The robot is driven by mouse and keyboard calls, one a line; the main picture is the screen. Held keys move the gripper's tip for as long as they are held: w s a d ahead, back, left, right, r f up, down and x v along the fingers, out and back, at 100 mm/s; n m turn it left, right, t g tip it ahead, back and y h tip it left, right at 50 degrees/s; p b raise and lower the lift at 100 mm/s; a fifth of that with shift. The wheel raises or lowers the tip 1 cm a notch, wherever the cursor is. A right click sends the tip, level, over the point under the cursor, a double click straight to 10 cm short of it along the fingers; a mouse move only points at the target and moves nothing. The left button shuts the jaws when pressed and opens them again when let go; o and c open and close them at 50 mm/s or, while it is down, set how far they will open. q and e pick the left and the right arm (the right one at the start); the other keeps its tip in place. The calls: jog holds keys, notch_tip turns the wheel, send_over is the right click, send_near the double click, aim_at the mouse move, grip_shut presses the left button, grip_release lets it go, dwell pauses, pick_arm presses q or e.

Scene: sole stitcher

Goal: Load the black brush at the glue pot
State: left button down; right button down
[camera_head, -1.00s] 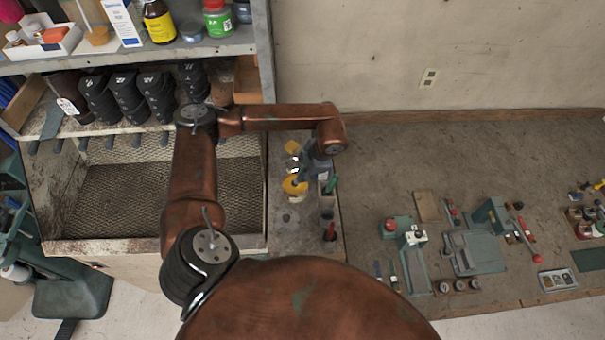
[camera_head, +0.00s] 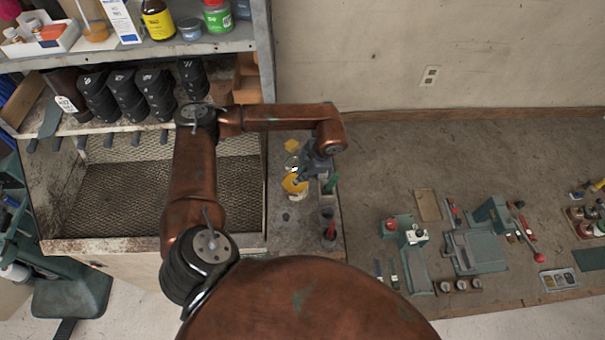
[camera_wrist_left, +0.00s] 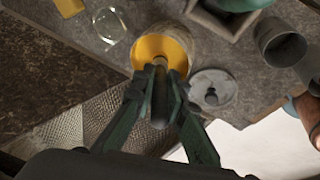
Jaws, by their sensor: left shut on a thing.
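My left gripper (camera_wrist_left: 158,100) is shut on the dark handle of the black brush (camera_wrist_left: 159,110) in the left wrist view. The brush's far end is over the yellow opening of the glue pot (camera_wrist_left: 147,45); I cannot tell how deep the bristles reach. In the head view the left gripper (camera_head: 303,174) is at the pot's upper right, and the yellow of the pot (camera_head: 292,187) shows partly beside it. The brush is mostly hidden there. My right gripper is not in view.
A grey lid with a knob (camera_wrist_left: 213,92) lies beside the pot. A clear glass (camera_wrist_left: 110,25) stands near the pot. A mesh-floored booth (camera_head: 130,200) is at left.

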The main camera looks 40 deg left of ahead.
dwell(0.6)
pick_arm(q)
jog(key=shift+f+b, duration=0.1)
jog(key=shift+b, duration=0.2)
dwell(0.7)
jog(key=shift+r+p, duration=0.3)
jog(key=shift+r, duration=0.35)
jog(key=shift+r+p, duration=1.15)
jog(key=shift+r, duration=1.75)
jog(key=shift+s+f, duration=0.1)
